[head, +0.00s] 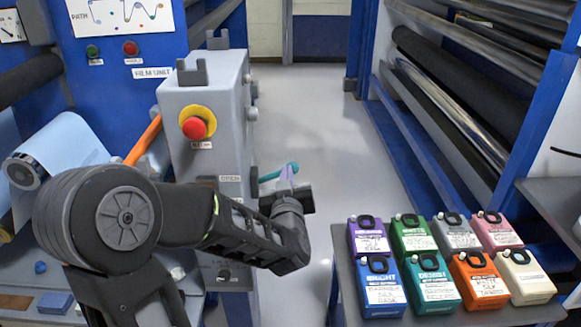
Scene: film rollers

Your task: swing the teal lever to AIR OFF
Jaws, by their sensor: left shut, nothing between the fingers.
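The teal lever (270,177) sticks out from the right side of the grey control box (205,115), reaching right with its rounded end up. My left arm crosses in front of the box, and my left gripper (288,180) is shut and empty at the lever's outer end. The fingertips overlap the lever in the picture; I cannot tell whether they touch it. My arm hides part of the box's lower front, and the AIR OFF marking is not readable. My right gripper is not in view.
A red stop button (194,127) on a yellow ring and an orange bar (144,140) are near my arm. Several coloured labelled cases stand on a small table (350,290) at right. Roller frames (455,90) line the right. The grey floor (310,120) between is clear.

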